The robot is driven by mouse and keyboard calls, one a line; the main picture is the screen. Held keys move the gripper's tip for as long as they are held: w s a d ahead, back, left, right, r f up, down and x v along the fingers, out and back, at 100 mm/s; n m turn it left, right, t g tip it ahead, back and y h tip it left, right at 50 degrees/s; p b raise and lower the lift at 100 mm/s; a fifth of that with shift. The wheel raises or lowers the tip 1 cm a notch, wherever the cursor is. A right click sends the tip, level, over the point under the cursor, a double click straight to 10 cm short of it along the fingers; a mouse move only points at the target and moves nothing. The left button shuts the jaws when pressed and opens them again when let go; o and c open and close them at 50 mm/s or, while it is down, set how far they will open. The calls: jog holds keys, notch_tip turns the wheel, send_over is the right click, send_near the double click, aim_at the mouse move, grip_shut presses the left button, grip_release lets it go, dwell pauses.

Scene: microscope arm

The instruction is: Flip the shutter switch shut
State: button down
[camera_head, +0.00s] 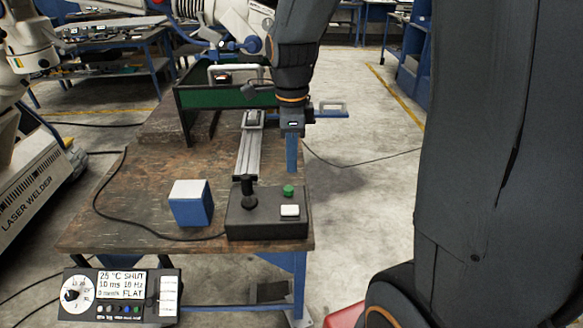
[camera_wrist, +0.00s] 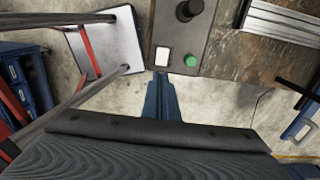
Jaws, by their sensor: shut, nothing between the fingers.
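A black control box (camera_head: 268,215) stands on the near right of the workbench. It carries a black joystick (camera_head: 248,195), a green button (camera_head: 288,191) and a white switch (camera_head: 290,211). In the wrist view the white switch (camera_wrist: 162,56) and green button (camera_wrist: 191,61) sit side by side near the box's edge. I cannot tell for sure which control is the shutter switch. My gripper (camera_head: 292,126) is shut and empty, pointing down near the bench's right edge, apart from the box. Its fingertips are hard to make out. A front panel display (camera_head: 122,284) reads SHUT.
A blue and white cube (camera_head: 190,204) stands left of the box. A metal rail (camera_head: 248,150) runs behind it on the wooden workbench (camera_head: 135,195). A green-walled frame (camera_head: 225,97) is at the back. A dark cable crosses the bench's left side. Floor shows on the right.

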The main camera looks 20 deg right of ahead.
dwell(0.3)
jog(key=s+a+f+n+t+b, duration=0.1)
jog(key=s+f+n+b, duration=0.2)
jog(key=n, duration=1.8)
jog(key=s+f, duration=0.4)
jog(key=s, duration=0.1)
jog(key=shift+s+n, duration=0.3)
jog(key=shift+s, duration=0.05)
jog(key=shift+a, duration=0.15)
